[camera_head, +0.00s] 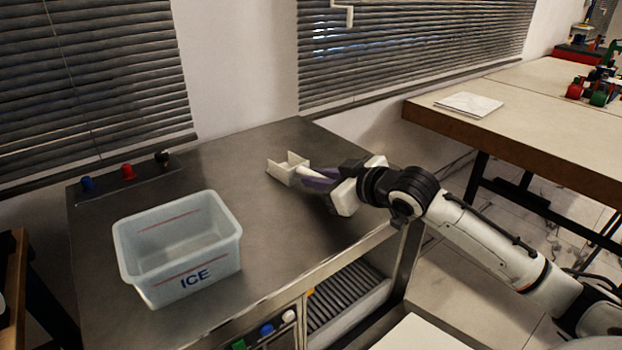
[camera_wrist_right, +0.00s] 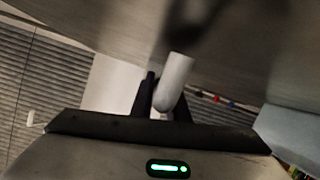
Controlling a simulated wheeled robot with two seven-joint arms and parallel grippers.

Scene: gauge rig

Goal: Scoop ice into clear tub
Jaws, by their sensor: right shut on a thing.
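A clear, whitish tub (camera_head: 180,250) marked ICE stands upright on the left of the metal counter. Red lines run on its walls, and I see no ice inside it. My right gripper (camera_head: 330,180) is over the counter's right part, shut on the handle of a white scoop (camera_head: 287,168). The scoop points left, well apart from the tub. In the right wrist view the pale handle (camera_wrist_right: 174,82) shows between the dark fingers (camera_wrist_right: 163,103). I cannot tell if the scoop holds anything. No loose ice is visible. My left gripper is out of view.
The metal counter (camera_head: 250,215) is clear between tub and scoop. Blue, red and black knobs (camera_head: 127,172) line its back left. A slatted grey section (camera_head: 345,300) shows below its front edge. A wooden table (camera_head: 540,110) with papers (camera_head: 468,104) stands at right.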

